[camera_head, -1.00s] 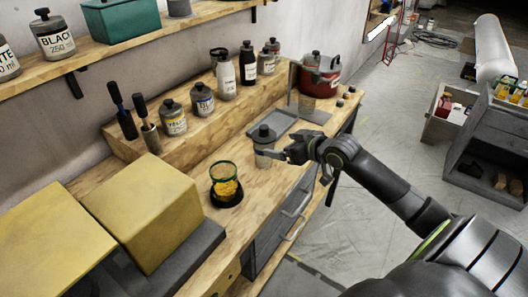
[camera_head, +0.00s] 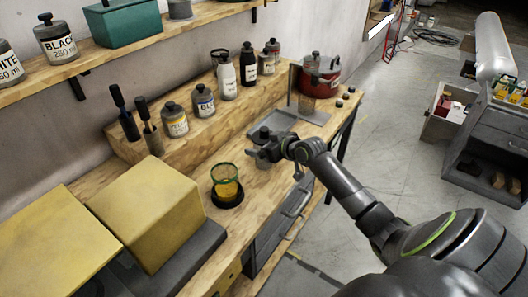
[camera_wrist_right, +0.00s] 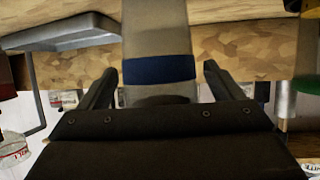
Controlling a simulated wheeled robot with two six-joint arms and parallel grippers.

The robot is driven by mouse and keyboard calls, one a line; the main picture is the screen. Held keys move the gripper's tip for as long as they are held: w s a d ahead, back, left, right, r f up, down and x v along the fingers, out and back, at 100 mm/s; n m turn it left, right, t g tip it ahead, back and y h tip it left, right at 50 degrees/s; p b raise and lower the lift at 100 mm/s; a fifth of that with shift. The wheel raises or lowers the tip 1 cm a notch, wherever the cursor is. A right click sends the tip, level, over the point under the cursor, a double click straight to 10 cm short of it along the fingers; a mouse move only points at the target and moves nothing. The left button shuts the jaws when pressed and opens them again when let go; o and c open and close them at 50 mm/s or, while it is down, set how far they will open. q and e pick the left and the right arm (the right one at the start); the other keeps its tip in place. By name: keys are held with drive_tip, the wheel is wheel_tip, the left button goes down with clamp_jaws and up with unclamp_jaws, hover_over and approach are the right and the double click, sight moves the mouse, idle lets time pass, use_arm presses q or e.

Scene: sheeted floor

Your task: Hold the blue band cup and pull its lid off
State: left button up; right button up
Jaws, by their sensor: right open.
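The cup with a blue band (camera_wrist_right: 158,70) is grey and stands upside down in the right wrist view, between my right gripper's two fingers. In the head view only its dark lid and knob (camera_head: 264,131) show clearly, above my gripper; the cup body is mostly hidden. My right gripper (camera_head: 261,153) is open around the cup at the worktop. In the wrist view, a gap shows between the cup and each finger. My left gripper is not in view.
A green-rimmed glass with orange content (camera_head: 226,184) stands in front of the cup on a black base. A grey tray (camera_head: 285,119) lies behind. Bottles, including a black one (camera_head: 248,64), line the raised wooden step. Yellow boxes (camera_head: 150,212) fill the near left.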

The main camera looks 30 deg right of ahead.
sight(264, 129)
drive_tip(key=c, duration=1.1)
drive_tip(key=shift+o, duration=0.2)
wheel_tip(264, 129, up, 10)
drive_tip(key=shift+b, duration=0.85)
drive_tip(key=o, duration=0.4)
drive_tip(key=c, duration=0.8)
